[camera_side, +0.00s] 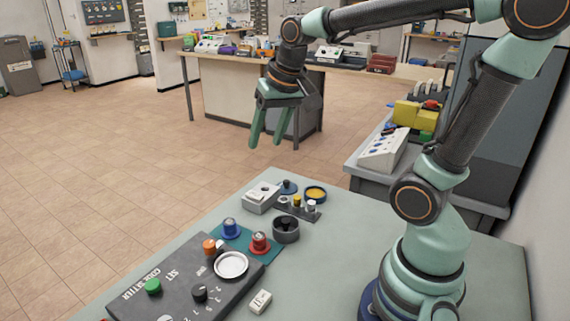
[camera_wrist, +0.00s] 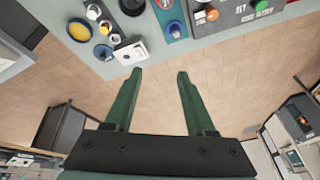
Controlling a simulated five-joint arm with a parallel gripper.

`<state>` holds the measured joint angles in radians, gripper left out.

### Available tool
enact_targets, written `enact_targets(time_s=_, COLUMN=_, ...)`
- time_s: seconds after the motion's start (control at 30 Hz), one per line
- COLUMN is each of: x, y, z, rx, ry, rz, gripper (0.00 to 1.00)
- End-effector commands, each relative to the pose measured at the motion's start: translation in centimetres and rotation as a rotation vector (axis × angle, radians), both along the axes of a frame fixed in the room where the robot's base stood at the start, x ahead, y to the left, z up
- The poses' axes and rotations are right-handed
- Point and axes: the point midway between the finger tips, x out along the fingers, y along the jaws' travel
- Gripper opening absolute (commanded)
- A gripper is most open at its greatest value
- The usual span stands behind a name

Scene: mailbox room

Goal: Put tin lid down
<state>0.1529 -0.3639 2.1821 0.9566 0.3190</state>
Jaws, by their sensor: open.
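A small dark blue lid with a knob (camera_side: 288,187), which looks like the tin lid, lies on the grey-green table beside an open round tin with yellow contents (camera_side: 315,194). In the wrist view the lid (camera_wrist: 103,52) is near the table edge, beside the tin (camera_wrist: 80,31). My gripper (camera_side: 273,146) is raised above and beyond the table's far edge, with its green fingers apart and nothing between them. In the wrist view my gripper (camera_wrist: 160,72) has bare floor between its fingers.
A white box (camera_side: 262,198), a rack of small pegs (camera_side: 300,209) and a black round pot (camera_side: 286,230) stand close to the lid. A teal mat bears blue (camera_side: 230,229) and red (camera_side: 260,243) knobs. A dark control panel (camera_side: 180,290) is nearer.

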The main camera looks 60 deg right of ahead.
Motion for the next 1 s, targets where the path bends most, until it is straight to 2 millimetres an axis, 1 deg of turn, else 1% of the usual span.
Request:
enact_targets(time_s=0.03, x=-1.2, y=1.3, z=0.1, rx=-0.024, ry=-0.025, rz=0.084, gripper=0.55)
enact_targets(time_s=0.1, x=-2.6, y=2.6, z=0.0, rx=-0.056, ry=-0.051, rz=0.187, gripper=0.55)
enact_targets(time_s=0.2, x=-4.1, y=4.0, z=-0.5, rx=-0.095, ry=-0.081, rz=0.308, gripper=0.55)
enact_targets(time_s=0.33, x=-5.3, y=5.0, z=-1.0, rx=-0.129, ry=-0.107, rz=0.406, gripper=0.55)
enact_targets(time_s=0.5, x=-5.8, y=5.3, z=-1.3, rx=-0.144, ry=-0.114, rz=0.447, gripper=0.55)
enact_targets(time_s=1.0, x=-5.8, y=5.3, z=-1.3, rx=-0.143, ry=-0.114, rz=0.443, gripper=0.55)
